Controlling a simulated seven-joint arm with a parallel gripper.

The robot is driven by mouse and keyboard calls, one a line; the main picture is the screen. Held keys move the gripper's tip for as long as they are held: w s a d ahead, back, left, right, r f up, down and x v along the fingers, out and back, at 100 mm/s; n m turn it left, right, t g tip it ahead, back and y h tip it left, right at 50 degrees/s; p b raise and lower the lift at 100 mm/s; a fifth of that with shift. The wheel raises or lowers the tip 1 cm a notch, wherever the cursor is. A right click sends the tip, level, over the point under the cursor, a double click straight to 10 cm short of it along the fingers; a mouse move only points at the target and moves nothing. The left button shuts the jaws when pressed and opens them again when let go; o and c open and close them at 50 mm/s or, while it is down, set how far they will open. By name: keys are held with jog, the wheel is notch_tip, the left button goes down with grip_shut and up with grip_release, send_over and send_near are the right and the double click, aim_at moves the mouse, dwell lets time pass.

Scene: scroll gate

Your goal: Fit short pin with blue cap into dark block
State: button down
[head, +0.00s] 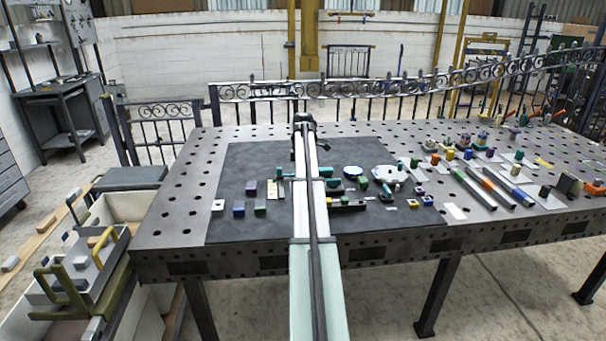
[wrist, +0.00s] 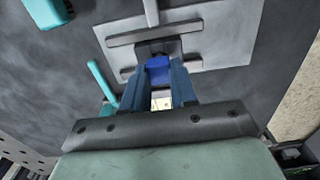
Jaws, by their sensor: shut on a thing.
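In the wrist view my gripper (wrist: 157,80) is shut on the short pin by its blue cap (wrist: 159,67). The cap shows between the two blue-grey fingers, and the pin below it is hidden. The dark block (wrist: 172,46) sits just beyond the cap on a light grey plate (wrist: 205,38), between two grey bars. The cap overlaps the near side of the block in this view. I cannot tell whether the pin touches the block or is inside it. In the head view my arm hides the gripper, the pin and the block.
A teal piece (wrist: 47,10) and a teal rod (wrist: 101,80) lie left of the fingers. In the head view, small coloured blocks (head: 239,208) stand on the dark mat (head: 265,155) left of my arm. More parts crowd the right.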

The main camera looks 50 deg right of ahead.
jog(key=shift+f, duration=0.85)
dwell(0.4)
jog(key=c, duration=0.8)
grip_release()
jog(key=shift+o, duration=0.3)
jog(key=o, duration=0.4)
jog(key=shift+r, duration=0.1)
jog(key=shift+r, duration=3.4)
